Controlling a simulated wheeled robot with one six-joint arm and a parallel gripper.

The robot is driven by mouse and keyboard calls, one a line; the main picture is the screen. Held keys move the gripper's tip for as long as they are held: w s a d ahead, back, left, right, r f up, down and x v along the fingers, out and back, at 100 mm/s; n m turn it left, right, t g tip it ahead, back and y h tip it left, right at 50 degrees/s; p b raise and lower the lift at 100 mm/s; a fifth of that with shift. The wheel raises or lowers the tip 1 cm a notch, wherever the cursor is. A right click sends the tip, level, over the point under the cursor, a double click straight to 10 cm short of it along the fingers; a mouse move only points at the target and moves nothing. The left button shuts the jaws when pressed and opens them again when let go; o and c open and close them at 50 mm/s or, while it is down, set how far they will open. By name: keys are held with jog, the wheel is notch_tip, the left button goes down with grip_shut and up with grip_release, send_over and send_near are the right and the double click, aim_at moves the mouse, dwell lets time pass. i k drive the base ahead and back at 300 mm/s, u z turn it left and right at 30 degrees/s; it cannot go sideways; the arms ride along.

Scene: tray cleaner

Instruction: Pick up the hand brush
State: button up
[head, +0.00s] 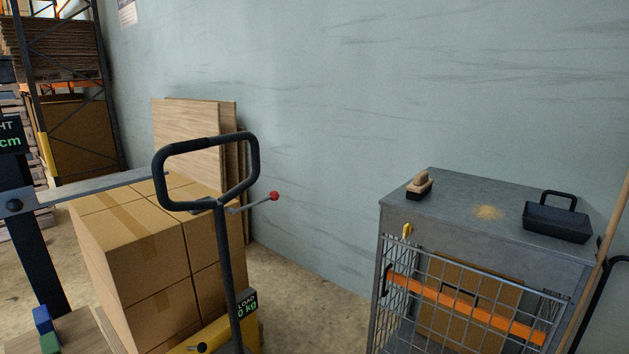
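The hand brush (420,186) sits on the left part of the grey metal top of a cabinet (455,187), close to its left edge. It has a light wooden handle on top and dark bristles underneath. Nothing touches it from above. My gripper is not in view, so I cannot see its position or state.
A tan pile of debris (488,212) and a black dustpan (557,221) are on the same top. A wire mesh door (458,302) fronts the cabinet. A pallet jack handle (222,240) and stacked boxes (143,250) stand left. Some floor shows between.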

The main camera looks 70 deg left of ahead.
aim_at(421, 186)
jog(key=u, duration=1.6)
jog(key=i, duration=2.45)
jog(key=u, duration=0.15)
